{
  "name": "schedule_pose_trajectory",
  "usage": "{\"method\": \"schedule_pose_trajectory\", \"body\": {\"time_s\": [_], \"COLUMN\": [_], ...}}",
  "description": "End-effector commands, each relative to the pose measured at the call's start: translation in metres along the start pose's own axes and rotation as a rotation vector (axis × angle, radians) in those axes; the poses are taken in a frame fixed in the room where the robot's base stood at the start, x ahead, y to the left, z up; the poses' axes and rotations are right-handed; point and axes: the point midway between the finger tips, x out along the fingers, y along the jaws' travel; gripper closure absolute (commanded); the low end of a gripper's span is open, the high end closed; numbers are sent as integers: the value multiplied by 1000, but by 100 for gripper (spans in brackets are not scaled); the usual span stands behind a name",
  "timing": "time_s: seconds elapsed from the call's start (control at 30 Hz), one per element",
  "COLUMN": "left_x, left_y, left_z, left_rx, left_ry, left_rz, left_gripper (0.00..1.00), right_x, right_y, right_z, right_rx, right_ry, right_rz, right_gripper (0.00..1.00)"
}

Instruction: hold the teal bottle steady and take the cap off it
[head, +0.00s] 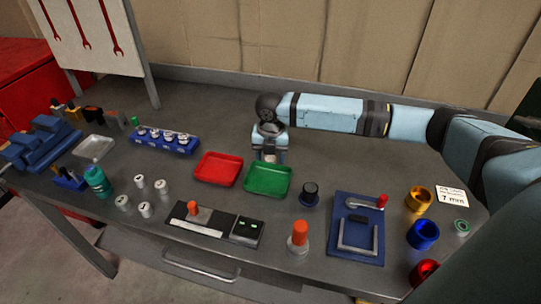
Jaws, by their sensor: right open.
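The teal bottle (98,183) stands upright near the front left edge of the bench. Its top is too small to make out well, and I cannot tell how the cap sits. My right gripper (269,158) points down just behind the green tray, far to the right of the bottle. It is open, and I see nothing in it. My left gripper is not in view, and nothing is touching the bottle.
A red tray (218,169) and the green tray (268,181) lie mid-bench. Several white cylinders (140,182) stand right of the bottle. A blue rack (165,142) is behind them. A blue vise (43,141) and a small grey tray (93,147) are near the bottle.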

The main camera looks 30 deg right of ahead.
Motion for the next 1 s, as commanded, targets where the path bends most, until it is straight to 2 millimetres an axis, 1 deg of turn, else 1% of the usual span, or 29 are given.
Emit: {"method": "schedule_pose_trajectory", "body": {"time_s": [0.17, 0.4, 0.5, 0.6, 0.77, 1.0], "left_x": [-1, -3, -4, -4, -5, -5], "left_y": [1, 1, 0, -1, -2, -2], "left_z": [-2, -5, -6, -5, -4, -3], "left_rx": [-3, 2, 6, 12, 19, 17], "left_ry": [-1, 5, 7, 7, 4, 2], "left_rz": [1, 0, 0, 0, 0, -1], "left_gripper": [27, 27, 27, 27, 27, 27], "right_x": [-24, -77, -96, -109, -120, -121], "right_y": [0, 0, 1, 1, 0, 0], "right_z": [1, 1, 0, 1, 0, 0], "right_rx": [0, 0, -1, 0, 0, 0], "right_ry": [-3, -3, -2, -2, 0, 0], "right_rz": [2, 3, 2, 2, 1, 1], "right_gripper": [42, 42, 42, 42, 42, 42]}}
